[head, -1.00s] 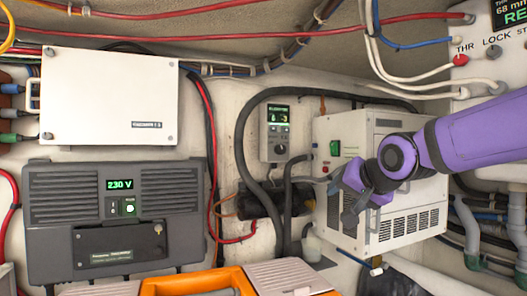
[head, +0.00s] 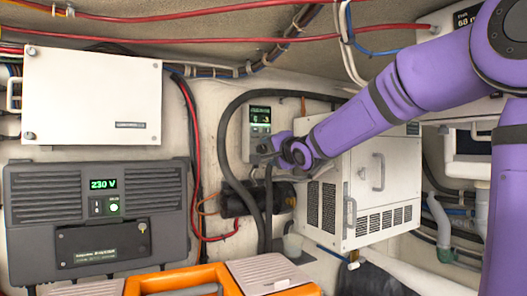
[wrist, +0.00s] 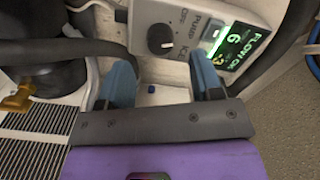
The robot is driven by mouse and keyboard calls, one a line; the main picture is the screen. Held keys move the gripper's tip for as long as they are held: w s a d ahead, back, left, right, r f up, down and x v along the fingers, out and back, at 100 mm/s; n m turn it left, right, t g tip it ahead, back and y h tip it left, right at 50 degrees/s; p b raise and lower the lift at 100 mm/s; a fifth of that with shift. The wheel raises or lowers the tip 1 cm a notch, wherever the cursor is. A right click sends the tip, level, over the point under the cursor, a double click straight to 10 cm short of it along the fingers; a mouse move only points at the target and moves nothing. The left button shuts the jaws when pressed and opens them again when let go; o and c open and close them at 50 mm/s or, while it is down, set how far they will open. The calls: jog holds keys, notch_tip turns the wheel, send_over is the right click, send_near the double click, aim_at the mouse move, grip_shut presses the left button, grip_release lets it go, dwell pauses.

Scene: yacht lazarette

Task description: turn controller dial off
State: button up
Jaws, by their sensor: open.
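The controller (head: 257,118) is a small grey box on the back wall with a green-lit display. Its dark round dial (wrist: 160,39) shows in the wrist view, with the words PUMP and OFF printed around it. A small pale mark shows on the dial; which label it points to I cannot tell for sure. The display (wrist: 238,47) reads FLOW OK. My gripper (wrist: 164,78) is open, its two blue fingertips apart, one on either side below the dial, with nothing between them. In the head view my gripper (head: 268,152) is at the controller's lower part and hides the dial.
A white vented cabinet (head: 360,190) stands close to the right of my gripper. Black hoses (head: 225,135) loop beside the controller. A dark inverter (head: 100,215) showing 230 V and a white box (head: 92,97) are on the left. An orange case (head: 185,277) is at the bottom.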

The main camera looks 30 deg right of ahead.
aim_at(264, 150)
jog(key=shift+w, duration=2.55)
jog(key=shift+c, duration=0.2)
jog(key=c, duration=0.9)
